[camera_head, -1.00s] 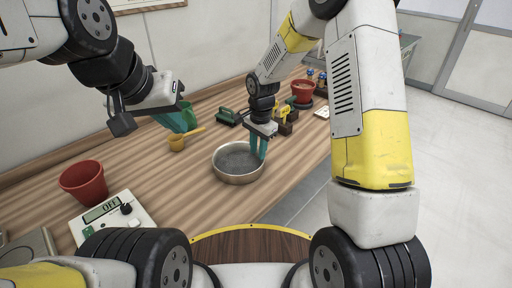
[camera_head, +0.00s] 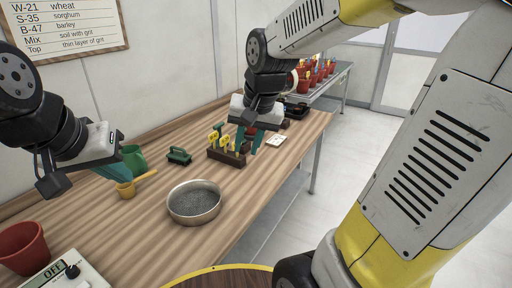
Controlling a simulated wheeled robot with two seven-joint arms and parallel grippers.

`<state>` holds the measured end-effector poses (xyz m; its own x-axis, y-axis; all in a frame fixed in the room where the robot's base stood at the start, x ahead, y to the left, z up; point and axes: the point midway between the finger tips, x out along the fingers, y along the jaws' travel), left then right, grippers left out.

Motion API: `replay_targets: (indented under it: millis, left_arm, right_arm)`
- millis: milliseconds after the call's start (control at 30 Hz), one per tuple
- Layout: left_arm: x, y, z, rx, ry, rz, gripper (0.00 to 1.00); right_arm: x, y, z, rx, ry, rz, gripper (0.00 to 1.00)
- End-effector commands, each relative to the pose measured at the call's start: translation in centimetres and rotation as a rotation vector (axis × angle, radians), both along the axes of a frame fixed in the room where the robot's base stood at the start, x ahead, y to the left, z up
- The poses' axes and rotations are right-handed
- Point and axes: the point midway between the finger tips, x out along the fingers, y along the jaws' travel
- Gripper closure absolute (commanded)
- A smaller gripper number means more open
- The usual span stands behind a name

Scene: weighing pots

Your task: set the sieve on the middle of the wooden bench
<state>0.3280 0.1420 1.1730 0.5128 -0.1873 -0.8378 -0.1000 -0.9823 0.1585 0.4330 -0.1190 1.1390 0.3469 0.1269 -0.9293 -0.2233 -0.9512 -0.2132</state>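The sieve (camera_head: 194,203), a round metal pan with a grey mesh bottom, stands on the wooden bench (camera_head: 130,235), near its front edge. My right gripper (camera_head: 258,142) has teal fingers that look spread apart. It is above the bench, beyond and to the right of the sieve, clear of it.
A red pot (camera_head: 22,247) and a scale (camera_head: 66,274) are at front left. Bench room right of the sieve is clear.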

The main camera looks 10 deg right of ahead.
Motion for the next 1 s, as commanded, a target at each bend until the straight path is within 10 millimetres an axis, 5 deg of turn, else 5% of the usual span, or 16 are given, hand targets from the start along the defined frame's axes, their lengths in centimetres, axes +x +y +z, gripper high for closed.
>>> replay_targets:
  millis: [200, 400, 1000]
  left_arm:
    - [0.0, 0.0, 0.0, 0.000, 0.000, 0.000, 1.00]
    - [0.0, 0.0, 0.0, 0.000, 0.000, 0.000, 1.00]
    - [0.0, 0.0, 0.0, 0.000, 0.000, 0.000, 1.00]
  right_arm:
    - [-6.1, -1.7, 2.7, -0.032, -0.134, 0.153, 0.74]
    - [-9.5, -2.2, 3.3, -0.060, -0.213, 0.253, 0.74]
    - [-10.4, -2.3, 3.3, -0.071, -0.237, 0.286, 0.74]
